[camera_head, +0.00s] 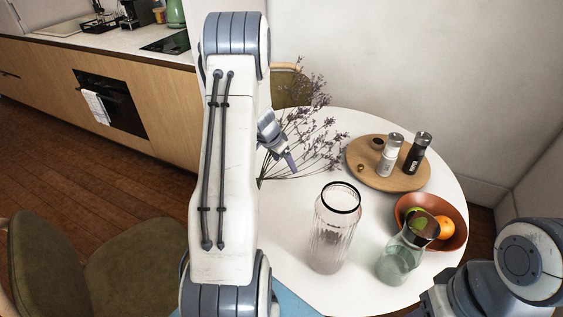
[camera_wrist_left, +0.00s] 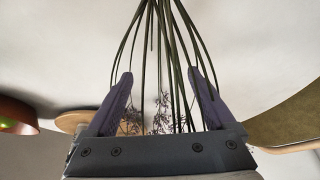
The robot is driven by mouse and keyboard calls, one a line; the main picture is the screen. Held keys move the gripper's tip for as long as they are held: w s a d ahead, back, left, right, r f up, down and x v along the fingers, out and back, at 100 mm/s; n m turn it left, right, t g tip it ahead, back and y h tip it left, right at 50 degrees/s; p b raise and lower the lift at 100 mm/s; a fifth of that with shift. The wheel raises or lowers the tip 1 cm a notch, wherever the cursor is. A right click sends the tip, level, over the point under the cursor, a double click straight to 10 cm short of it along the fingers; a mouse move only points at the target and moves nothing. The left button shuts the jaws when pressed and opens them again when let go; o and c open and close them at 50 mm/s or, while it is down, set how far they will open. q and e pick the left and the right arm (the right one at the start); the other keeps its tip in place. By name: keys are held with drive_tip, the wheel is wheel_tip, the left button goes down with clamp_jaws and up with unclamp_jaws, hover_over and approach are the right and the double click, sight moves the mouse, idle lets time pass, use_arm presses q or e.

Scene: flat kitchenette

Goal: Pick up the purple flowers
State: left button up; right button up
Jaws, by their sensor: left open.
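The purple flowers (camera_head: 309,124) are a bunch of thin dark stems with small purple blossoms, spreading over the back left of the white round table (camera_head: 330,118). My left arm hides part of the bunch on its left. My left gripper (camera_head: 284,153) is at the stems, partly hidden by its own arm. In the left wrist view the gripper (camera_wrist_left: 160,82) is open, with its two purple fingers apart. Several green stems (camera_wrist_left: 150,35) run through the view between and in front of the fingers. Contact with the fingers cannot be told. The right gripper is out of view.
A ribbed glass vase (camera_head: 335,232) and a glass carafe (camera_head: 401,260) stand at the table's front. An orange-brown fruit bowl (camera_head: 458,238) and a wooden board (camera_head: 362,168) with two shakers are on the right. A chair (camera_head: 291,88) is behind.

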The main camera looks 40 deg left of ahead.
use_arm(q)
drive_tip(key=x, duration=0.2)
drive_tip(key=shift+w+f, duration=0.1)
drive_tip(key=shift+f, duration=0.2)
clamp_jaws()
drive_tip(key=shift+r, duration=0.15)
